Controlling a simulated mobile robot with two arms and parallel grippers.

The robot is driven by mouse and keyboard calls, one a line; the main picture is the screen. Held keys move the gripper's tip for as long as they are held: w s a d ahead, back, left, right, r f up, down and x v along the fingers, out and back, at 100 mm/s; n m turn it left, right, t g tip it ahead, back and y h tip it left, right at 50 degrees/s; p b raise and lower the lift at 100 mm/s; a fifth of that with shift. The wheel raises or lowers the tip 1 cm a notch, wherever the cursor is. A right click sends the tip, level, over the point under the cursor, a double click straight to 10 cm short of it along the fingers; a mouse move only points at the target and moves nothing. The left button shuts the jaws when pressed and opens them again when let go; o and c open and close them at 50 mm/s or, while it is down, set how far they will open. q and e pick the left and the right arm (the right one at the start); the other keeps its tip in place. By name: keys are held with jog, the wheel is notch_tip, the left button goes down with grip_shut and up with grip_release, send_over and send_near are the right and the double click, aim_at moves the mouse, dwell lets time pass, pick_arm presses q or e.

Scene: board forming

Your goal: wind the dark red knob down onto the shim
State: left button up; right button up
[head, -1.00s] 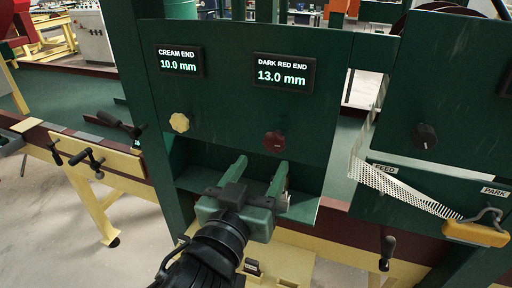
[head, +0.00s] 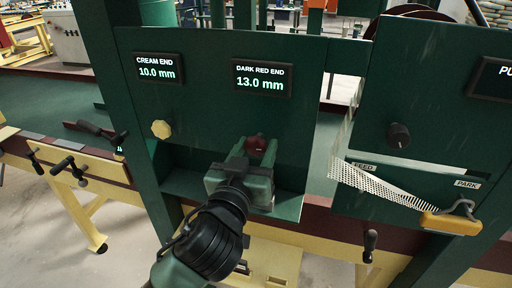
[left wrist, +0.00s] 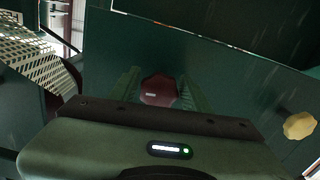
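The dark red knob (head: 256,144) is on the green upright panel, below the display (head: 261,78) that reads DARK RED END 13.0 mm. My left gripper (head: 256,150) is in front of it, with one finger on each side. In the left wrist view the knob (left wrist: 158,90) sits between the two green fingers (left wrist: 160,92), with little space on either side. The fingers look open around it; contact cannot be made out. I cannot make out the shim; the gripper covers the area below the knob. My right gripper is not in view.
A cream knob (head: 161,129) is to the left, under a display (head: 158,69) reading CREAM END 10.0 mm. At right are a black dial (head: 398,135), a perforated strip (head: 375,187) and a yellow handle (head: 451,223) near the PARK label.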

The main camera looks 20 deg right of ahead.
pick_arm(q)
grip_shut()
jog(key=shift+r+m+p, duration=0.1)
jog(key=shift+m+p, duration=0.45)
jog(key=shift+m, duration=0.25)
jog(key=shift+w+a+m, duration=0.1)
jog(key=shift+m, duration=0.7)
jog(key=shift+o, duration=2.4)
grip_release()
